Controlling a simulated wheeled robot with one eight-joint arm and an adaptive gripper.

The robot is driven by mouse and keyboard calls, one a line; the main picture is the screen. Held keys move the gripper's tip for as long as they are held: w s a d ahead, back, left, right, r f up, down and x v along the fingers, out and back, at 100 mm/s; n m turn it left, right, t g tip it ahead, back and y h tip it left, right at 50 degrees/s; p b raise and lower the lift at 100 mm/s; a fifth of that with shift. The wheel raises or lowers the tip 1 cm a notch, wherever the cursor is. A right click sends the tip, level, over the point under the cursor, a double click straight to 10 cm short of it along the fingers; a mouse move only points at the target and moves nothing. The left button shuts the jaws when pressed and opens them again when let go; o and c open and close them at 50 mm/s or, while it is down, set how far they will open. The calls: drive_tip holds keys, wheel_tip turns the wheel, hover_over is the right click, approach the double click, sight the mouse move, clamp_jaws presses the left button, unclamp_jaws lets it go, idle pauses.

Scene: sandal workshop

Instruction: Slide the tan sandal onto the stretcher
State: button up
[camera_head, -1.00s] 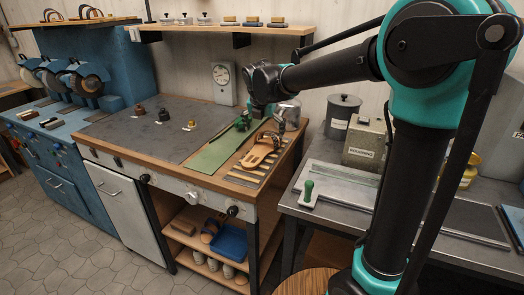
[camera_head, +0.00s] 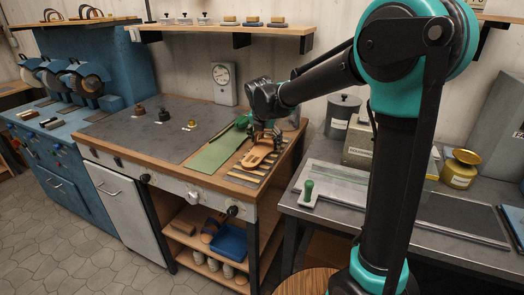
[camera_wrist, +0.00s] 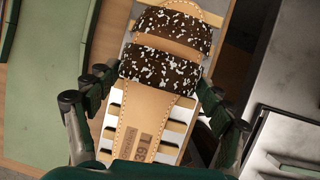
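The tan sandal (camera_wrist: 150,120) lies on a slatted rack at the workbench's front right corner; it also shows in the head view (camera_head: 257,156). It has two dark brown straps with white specks, and its heel is marked 39. My gripper (camera_wrist: 158,78) is above the sandal, one finger on each side near the rear strap. The fingers are spread and look open; whether they touch the strap edges I cannot tell. The gripper also shows in the head view (camera_head: 265,132). A green device (camera_head: 241,122) stands behind the green mat; I cannot tell whether it is the stretcher.
The green mat (camera_head: 208,155) lies left of the rack. Small knobbed items (camera_head: 139,114) sit on the grey bench top. A second table (camera_head: 345,176) with a box and canisters stands to the right.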

drive_tip(key=c, duration=0.8)
drive_tip(key=shift+r, duration=0.1)
